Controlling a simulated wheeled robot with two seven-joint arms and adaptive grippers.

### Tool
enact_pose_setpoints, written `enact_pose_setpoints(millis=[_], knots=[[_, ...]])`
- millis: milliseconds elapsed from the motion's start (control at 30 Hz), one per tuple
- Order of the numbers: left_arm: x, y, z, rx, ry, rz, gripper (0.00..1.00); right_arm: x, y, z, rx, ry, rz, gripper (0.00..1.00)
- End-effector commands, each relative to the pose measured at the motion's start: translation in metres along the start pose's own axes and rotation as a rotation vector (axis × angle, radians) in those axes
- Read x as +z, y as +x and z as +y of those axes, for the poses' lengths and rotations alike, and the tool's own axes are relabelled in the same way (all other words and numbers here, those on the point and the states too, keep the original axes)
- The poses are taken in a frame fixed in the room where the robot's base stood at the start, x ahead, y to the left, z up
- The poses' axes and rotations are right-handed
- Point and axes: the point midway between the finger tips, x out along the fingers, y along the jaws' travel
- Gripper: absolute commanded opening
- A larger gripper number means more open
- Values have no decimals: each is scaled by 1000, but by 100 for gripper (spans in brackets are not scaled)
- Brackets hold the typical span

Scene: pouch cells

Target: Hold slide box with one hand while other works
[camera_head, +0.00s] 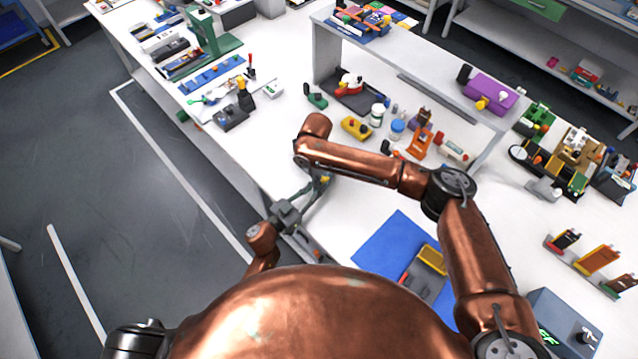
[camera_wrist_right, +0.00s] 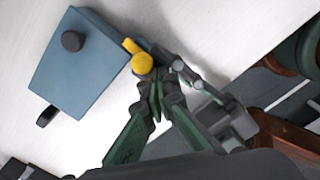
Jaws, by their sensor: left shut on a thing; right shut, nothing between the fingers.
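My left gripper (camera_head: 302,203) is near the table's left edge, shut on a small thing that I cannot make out. In the right wrist view my left gripper (camera_wrist_right: 185,75) comes in from the right, close to a rounded yellow part (camera_wrist_right: 143,63). I cannot tell whether it touches that part. My right gripper (camera_head: 321,181) hangs beside the left one. Its green fingers (camera_wrist_right: 155,103) are shut and empty, close to the left gripper. I cannot pick out the slide box with certainty.
A blue mat (camera_head: 385,245) with a grey and yellow tray (camera_head: 432,262) lies to the right of the grippers. A yellow device (camera_head: 356,128), a white jar (camera_head: 377,114) and an orange stand (camera_head: 420,143) are beyond my right forearm.

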Motion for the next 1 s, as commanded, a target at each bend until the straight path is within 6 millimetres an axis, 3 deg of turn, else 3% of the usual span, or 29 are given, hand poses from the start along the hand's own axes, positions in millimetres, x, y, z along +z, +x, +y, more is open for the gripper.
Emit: enact_pose_setpoints(millis=[233, 1000], knots=[[0, 0, 0, -1, 0, 0, 0, 2, -4, 1, 0, 1, -1, 0], [0, 0, 0, -1, 0, -1, 0, -11, -58, -7, 0, 1, 1, 0]])
